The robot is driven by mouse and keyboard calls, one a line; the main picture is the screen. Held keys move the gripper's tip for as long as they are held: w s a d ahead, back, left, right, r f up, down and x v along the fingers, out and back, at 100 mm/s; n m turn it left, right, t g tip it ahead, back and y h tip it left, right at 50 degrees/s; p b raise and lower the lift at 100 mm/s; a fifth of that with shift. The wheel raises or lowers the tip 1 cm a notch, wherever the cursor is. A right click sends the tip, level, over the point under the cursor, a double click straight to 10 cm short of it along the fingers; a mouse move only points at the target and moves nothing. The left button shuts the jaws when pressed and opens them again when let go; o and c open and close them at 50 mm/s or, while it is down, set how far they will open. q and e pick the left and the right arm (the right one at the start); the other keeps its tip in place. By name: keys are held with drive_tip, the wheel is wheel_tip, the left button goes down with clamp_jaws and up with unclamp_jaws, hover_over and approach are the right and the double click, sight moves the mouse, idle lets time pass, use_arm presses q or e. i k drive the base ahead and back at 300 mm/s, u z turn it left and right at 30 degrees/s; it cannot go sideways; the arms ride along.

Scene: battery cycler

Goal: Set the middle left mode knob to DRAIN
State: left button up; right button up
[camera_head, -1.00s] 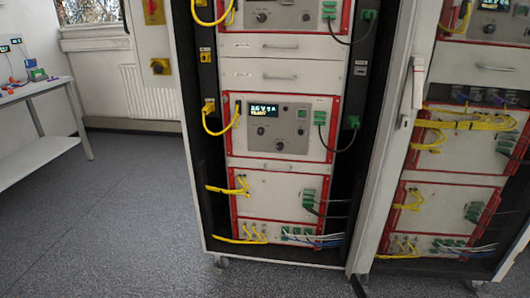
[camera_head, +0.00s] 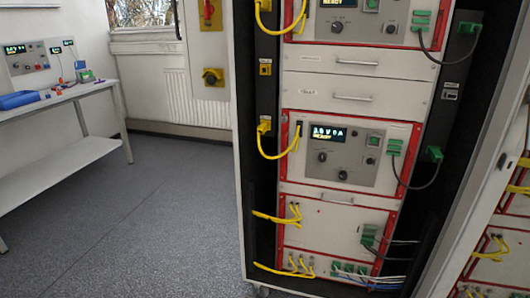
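A tall rack cabinet (camera_head: 243,160) fills the middle and right of the view. A red-edged cycler unit (camera_head: 290,172) sits at its mid height, with a small lit display (camera_head: 328,133). Below the display are a dark upper knob (camera_head: 322,157) and a dark lower knob (camera_head: 342,175). Their labels and pointer settings are too small to read. Another cycler unit (camera_head: 385,28) with dark knobs shows at the top, cut off by the frame. I cannot tell which knob is the middle left mode knob. Neither of my grippers is in view.
Yellow cables (camera_head: 268,152) and dark cables (camera_head: 403,178) loop in front of the rack. A white table (camera_head: 60,98) with a blue tray (camera_head: 19,99) stands at the left. The grey floor (camera_head: 150,220) between table and rack is clear. A second rack (camera_head: 490,235) stands at the right.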

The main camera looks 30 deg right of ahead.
sight(322, 157)
drive_tip(key=u, duration=0.05)
drive_tip(key=i, duration=1.05)
drive_tip(key=z, duration=0.4)
